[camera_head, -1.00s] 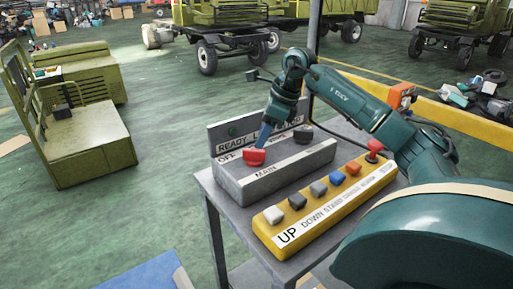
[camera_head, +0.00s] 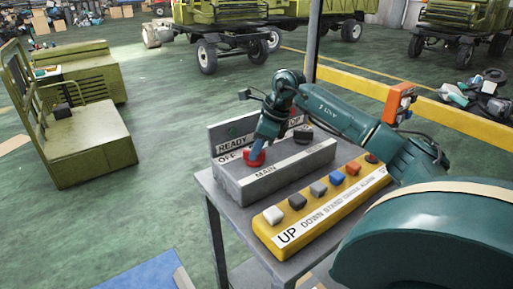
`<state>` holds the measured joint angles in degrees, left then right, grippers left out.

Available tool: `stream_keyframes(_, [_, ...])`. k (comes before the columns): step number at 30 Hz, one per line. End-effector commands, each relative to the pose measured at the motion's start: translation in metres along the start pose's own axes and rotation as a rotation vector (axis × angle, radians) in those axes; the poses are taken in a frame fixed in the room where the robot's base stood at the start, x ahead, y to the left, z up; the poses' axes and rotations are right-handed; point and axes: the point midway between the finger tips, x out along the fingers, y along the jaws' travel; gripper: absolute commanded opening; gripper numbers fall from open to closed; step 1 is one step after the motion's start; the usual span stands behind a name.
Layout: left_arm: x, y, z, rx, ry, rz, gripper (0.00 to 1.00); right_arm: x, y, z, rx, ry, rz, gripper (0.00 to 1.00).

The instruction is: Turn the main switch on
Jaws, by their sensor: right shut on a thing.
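The main switch is a red knob (camera_head: 254,157) on a grey control box (camera_head: 283,176) with OFF and MAIN labels. My right gripper (camera_head: 257,147) reaches down onto the knob from above and is shut on it. The gripper hides part of the knob, so its exact turn angle is hard to tell. A black knob (camera_head: 303,134) sits further right on the same box. My left gripper is not in view.
A yellow button box (camera_head: 330,207) with several coloured buttons stands in front of the grey box, on a grey table (camera_head: 225,205). A dark post rises behind the table.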

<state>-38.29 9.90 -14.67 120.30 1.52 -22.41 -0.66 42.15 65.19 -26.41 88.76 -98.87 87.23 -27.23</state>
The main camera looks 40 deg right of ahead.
Motion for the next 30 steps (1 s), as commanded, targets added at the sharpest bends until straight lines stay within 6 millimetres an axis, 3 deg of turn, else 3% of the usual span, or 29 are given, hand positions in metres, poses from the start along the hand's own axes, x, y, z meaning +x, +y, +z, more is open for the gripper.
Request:
stream_keyframes(5, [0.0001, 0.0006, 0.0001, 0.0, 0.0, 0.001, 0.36, -0.0004, 0.0, 0.0002, 0.0, 0.0, 0.0, 0.0])
stream_keyframes(17, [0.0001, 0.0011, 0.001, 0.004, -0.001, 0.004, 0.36, -0.0005, 0.0005, 0.0003, 0.049, -0.001, -0.021, 0.0])
stream_keyframes(30, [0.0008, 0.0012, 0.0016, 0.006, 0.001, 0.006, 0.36, -0.0007, 0.0024, 0.0011, 0.36, -0.003, -0.152, 0.0])
